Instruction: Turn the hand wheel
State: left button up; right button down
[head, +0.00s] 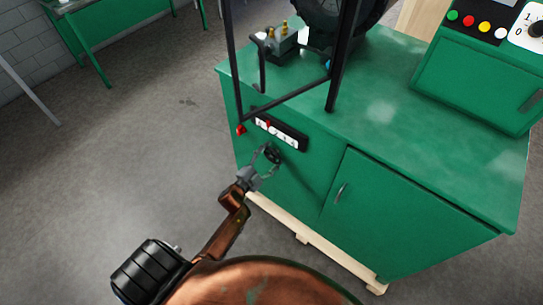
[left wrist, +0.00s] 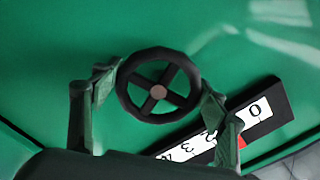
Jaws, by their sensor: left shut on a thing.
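The hand wheel (head: 272,155) is small and dark, on the front of the green cabinet, just below the scale plate. In the left wrist view the hand wheel (left wrist: 158,92) shows its round black rim, four spokes and a brownish hub. My left gripper (head: 265,161) is at the wheel. In the left wrist view the fingers of my left gripper (left wrist: 160,83) lie on opposite sides of the rim, shut on it. My right gripper is not in view.
A numbered scale plate (head: 277,131) with a red pointer sits above the wheel. The green cabinet (head: 400,190) has a door with a handle (head: 341,193). A black frame (head: 287,104) stands at its left corner. A control box (head: 480,75) is on top. The floor to the left is clear.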

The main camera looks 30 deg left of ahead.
pick_arm(q)
jog(key=m+b, duration=0.1)
jog(key=m, duration=0.3)
jog(key=shift+m, duration=0.3)
jog(key=m+b, duration=0.2)
jog(key=m, duration=0.2)
jog(key=shift+m, duration=0.3)
jog(key=m+b, duration=0.3)
jog(key=m, duration=0.2)
jog(key=m+b, duration=0.2)
jog(key=m, duration=0.2)
jog(key=shift+r, duration=0.1)
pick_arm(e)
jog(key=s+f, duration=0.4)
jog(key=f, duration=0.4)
pick_arm(q)
jog(key=shift+m+b, duration=0.4)
jog(key=shift+b, duration=0.05)
jog(key=shift+d+r+m+b, duration=0.1)
jog(key=shift+m+b, duration=0.25)
jog(key=shift+m, duration=0.25)
jog(key=shift+r+m+b, duration=0.1)
jog(key=shift+m+b, duration=0.35)
jog(key=shift+m, duration=0.45)
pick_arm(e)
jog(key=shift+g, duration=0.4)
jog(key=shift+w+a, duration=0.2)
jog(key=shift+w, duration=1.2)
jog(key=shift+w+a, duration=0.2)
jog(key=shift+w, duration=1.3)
